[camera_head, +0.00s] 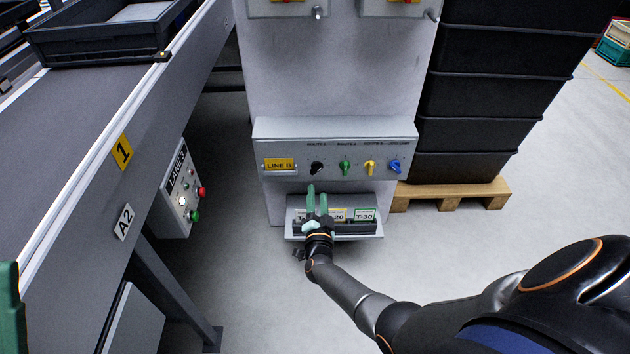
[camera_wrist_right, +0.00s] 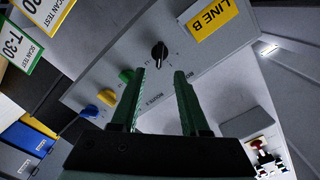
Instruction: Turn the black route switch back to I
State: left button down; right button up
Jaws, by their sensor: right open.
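The black route switch (camera_head: 317,168) is the leftmost knob on the grey sloped panel (camera_head: 290,133), right of the yellow LINE B label. In the right wrist view the black switch (camera_wrist_right: 160,52) shows just beyond the fingertips, between their lines, with a pale pointer mark. Which marking it points at is too small to tell. My right gripper (camera_head: 317,192) is open and empty, in front of and below the switch; its green fingers (camera_wrist_right: 161,75) appear apart from it. My left gripper is not in view.
Green (camera_head: 346,168), yellow (camera_head: 370,168) and blue (camera_head: 394,166) knobs sit right of the black one. A tray with tags (camera_head: 375,237) lies below the panel. A conveyor (camera_head: 85,130) with a button box (camera_head: 177,192) stands left; black crates (camera_head: 480,97) are stacked right.

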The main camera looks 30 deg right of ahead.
aim_at(316, 172)
jog(key=b+x, duration=0.4)
jog(key=x, duration=0.4)
jog(key=shift+f+b, duration=0.2)
jog(key=shift+b, duration=0.1)
jog(key=shift+w+d+r, duration=0.1)
jog(key=shift+w+r, duration=0.05)
jog(key=shift+w, duration=0.1)
jog(key=shift+c, duration=0.2)
grip_shut()
